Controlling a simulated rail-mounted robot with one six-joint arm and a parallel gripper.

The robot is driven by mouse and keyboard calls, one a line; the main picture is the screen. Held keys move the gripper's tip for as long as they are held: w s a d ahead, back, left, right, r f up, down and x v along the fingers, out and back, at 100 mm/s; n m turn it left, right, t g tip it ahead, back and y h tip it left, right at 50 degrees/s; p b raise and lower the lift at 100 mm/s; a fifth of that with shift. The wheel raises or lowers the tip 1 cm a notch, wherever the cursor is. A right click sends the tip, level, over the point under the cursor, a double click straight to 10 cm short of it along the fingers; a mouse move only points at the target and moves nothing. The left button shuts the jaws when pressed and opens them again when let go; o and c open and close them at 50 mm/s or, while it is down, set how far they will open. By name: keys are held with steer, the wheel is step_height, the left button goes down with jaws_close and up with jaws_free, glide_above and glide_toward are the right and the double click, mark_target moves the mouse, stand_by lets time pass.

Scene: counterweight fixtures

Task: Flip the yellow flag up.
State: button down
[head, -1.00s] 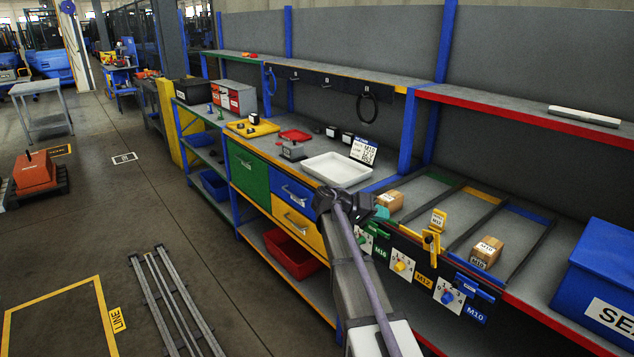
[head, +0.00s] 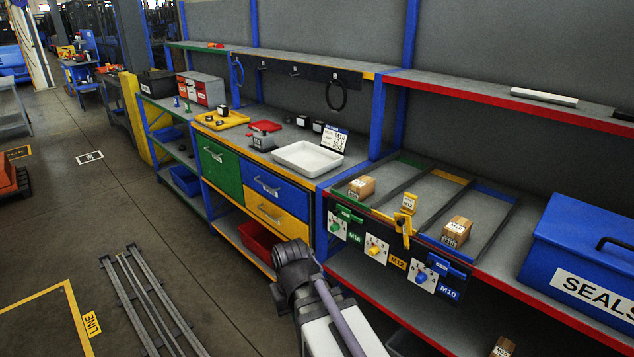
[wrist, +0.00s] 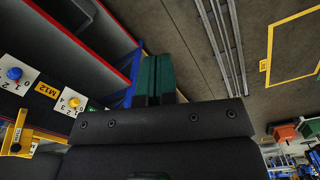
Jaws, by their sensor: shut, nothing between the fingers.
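The yellow flag (head: 406,219) stands upright above the front rail of the rack, with a labelled plate at its top. It also shows at the left edge of the wrist view (wrist: 18,134). The green flag (head: 350,214) and the blue flag (head: 446,268) beside it lie low along the rail. Below the yellow flag is a white dial plate with a yellow knob (head: 375,250) and an M12 label (head: 398,261). My gripper (wrist: 157,75) has green fingers closed together, empty, apart from the yellow flag. The fingers are hidden in the head view.
Cartons (head: 456,232) (head: 361,187) sit in the rack's outer lanes; the middle lane looks empty. A blue SEALS box (head: 585,245) stands at right. A white tray (head: 308,158) is on the bench at left. Floor rails (head: 150,300) lie in front, with clear floor around them.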

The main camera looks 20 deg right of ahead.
steer(key=w+d+m+h+b, duration=0.15)
steer(key=w+d+h, duration=0.35)
steer(key=w+d, duration=0.75)
steer(key=w+d+r+m+g+h, duration=0.2)
steer(key=w+d+r+m+h, duration=0.1)
steer(key=w+d+r+h, duration=0.3)
steer(key=w+d+r+m+g+h, duration=0.1)
steer(key=w+d+r+m+h, duration=0.25)
steer(key=d, duration=0.35)
steer(key=b, duration=0.3)
glide_toward(401, 219)
steer(key=w+d, duration=0.2)
steer(key=d, duration=0.1)
steer(key=shift+n+y, duration=0.35)
steer(key=shift+n, duration=0.05)
steer(key=shift+s+d+f+b, duration=0.35)
steer(key=shift+s+d+b, duration=0.15)
steer(key=shift+s+d, duration=0.2)
steer(key=shift+s+d+f+b, duration=0.35)
steer(key=shift+s+d+b, duration=0.15)
steer(key=shift+s+d, duration=0.2)
